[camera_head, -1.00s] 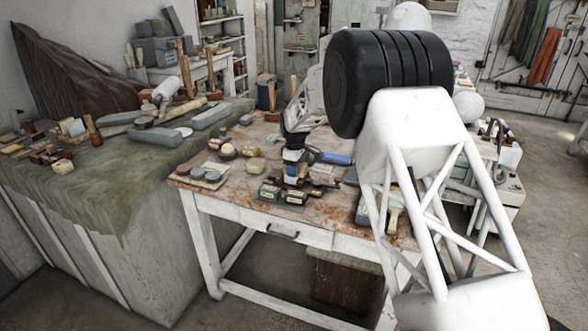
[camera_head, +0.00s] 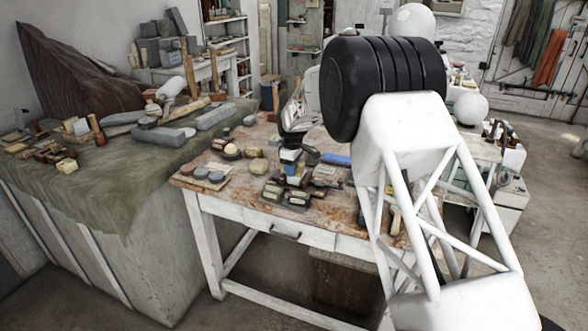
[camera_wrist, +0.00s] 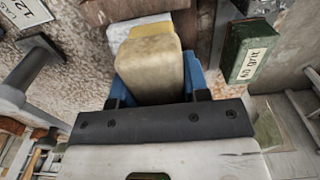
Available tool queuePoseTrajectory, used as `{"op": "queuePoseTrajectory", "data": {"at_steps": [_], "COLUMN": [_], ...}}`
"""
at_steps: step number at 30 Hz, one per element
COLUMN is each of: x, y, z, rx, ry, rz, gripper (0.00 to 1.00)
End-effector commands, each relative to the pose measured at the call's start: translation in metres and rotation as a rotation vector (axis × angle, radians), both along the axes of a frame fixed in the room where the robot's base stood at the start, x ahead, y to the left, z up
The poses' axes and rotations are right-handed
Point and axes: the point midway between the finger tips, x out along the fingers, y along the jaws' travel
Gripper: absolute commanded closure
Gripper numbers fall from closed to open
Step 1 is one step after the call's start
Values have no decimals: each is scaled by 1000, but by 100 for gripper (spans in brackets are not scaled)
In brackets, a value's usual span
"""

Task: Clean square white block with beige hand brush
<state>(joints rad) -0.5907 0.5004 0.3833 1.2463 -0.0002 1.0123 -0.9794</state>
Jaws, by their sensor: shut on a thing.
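My gripper (camera_wrist: 158,88) has blue fingers and is shut on the beige hand brush (camera_wrist: 152,62), a worn tan body pointing away from the wrist. A pale yellow strip shows at its far end. Just beyond that end, a whitish surface (camera_wrist: 122,26) that looks like the square white block lies partly hidden behind the brush. I cannot tell whether they touch. In the head view my gripper (camera_head: 290,166) points down over the middle of the bench, and the brush and block are too small or hidden to make out.
A green box marked 60 grit (camera_wrist: 249,52) stands close right of the brush. Several small boxes (camera_head: 272,193) sit near the bench's front edge, round pieces (camera_head: 202,175) at its left, and a blue item (camera_head: 336,159) right of my gripper. My arm hides the bench's right part.

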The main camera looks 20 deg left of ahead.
Motion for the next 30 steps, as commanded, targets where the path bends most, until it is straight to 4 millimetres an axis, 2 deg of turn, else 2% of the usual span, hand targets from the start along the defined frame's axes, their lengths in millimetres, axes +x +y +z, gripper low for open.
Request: {"op": "queuePoseTrajectory", "data": {"at_steps": [9, 21, 30], "x": [0, 0, 0], "y": [2, 20, 22], "z": [0, 0, 0], "rx": [0, 1, 1], "ry": [-1, -1, -1], "rz": [0, 1, 0], "gripper": [77, 77, 77]}}
